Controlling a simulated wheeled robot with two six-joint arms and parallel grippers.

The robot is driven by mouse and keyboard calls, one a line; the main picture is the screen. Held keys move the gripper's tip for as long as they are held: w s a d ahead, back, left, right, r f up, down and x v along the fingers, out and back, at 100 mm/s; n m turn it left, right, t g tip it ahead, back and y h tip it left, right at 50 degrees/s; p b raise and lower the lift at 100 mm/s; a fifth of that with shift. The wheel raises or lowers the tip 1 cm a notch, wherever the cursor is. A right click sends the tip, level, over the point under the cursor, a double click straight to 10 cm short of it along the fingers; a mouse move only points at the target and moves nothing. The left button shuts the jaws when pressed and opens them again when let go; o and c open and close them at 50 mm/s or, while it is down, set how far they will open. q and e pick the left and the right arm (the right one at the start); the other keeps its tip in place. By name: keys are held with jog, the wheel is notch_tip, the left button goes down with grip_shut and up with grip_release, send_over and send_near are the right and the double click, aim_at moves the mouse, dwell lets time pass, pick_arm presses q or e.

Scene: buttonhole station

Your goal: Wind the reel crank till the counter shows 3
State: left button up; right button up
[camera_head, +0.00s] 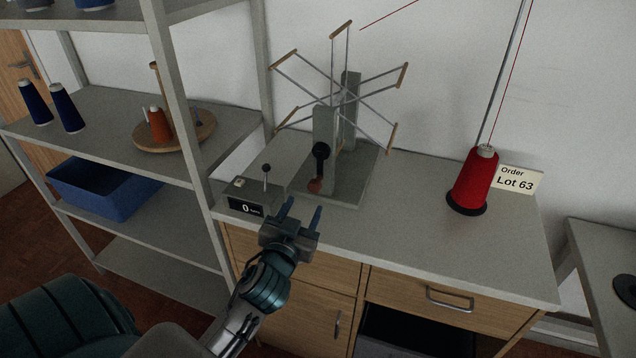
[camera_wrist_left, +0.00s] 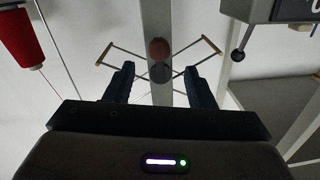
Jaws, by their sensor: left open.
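The reel (camera_head: 340,105), a spoked frame with wooden end bars, stands on a grey base on the workbench. Its crank (camera_head: 321,152) has a black upper end and a reddish-brown knob (camera_head: 315,186) hanging at the bottom. The counter (camera_head: 245,207) beside the base reads 0. My left gripper (camera_head: 303,213) is open and empty, in front of the reel base and short of the knob. In the left wrist view the knob (camera_wrist_left: 158,50) appears between the open fingers, beyond their tips. My right gripper is not in view.
A lever with a black ball (camera_head: 266,168) rises by the counter. A shelf rack (camera_head: 185,120) stands left. The bench top between reel and cone is clear.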

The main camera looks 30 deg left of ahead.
aim_at(313, 188)
pick_arm(q)
jog(key=p+x, duration=0.2)
jog(key=x, duration=0.6)
jog(key=shift+w+a+p, duration=0.1)
jog(key=shift+w+p, duration=0.3)
jog(key=shift+w+a+f, duration=0.15)
jog(key=shift+w+a, duration=0.05)
jog(key=shift+w, duration=0.45)
grip_shut()
